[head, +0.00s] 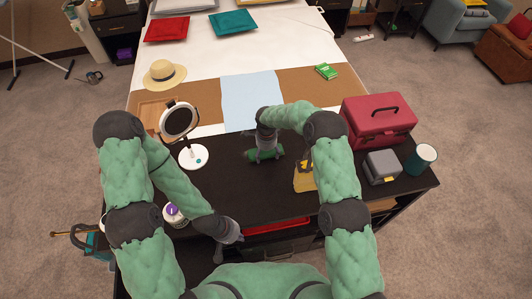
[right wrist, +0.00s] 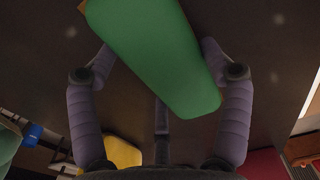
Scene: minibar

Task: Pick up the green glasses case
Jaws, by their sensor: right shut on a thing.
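The green glasses case (head: 277,153) is at the middle of the dark tabletop in the head view. My right gripper (head: 264,153) is over it from above, shut on it. In the right wrist view the case (right wrist: 155,55) lies at a slant between the two fingers of the right gripper (right wrist: 160,78), against the dark surface. Whether the case touches the table or is slightly above it, I cannot tell. My left gripper (head: 225,250) is low, near the table's front edge, away from the case; its fingers are too small to judge.
A round mirror (head: 179,121) on a white base stands to the left. A yellow item (head: 304,178), a red toolbox (head: 378,122), a grey box (head: 382,167) and a teal cup (head: 421,158) are to the right. A white bottle (head: 175,216) is at the left front.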

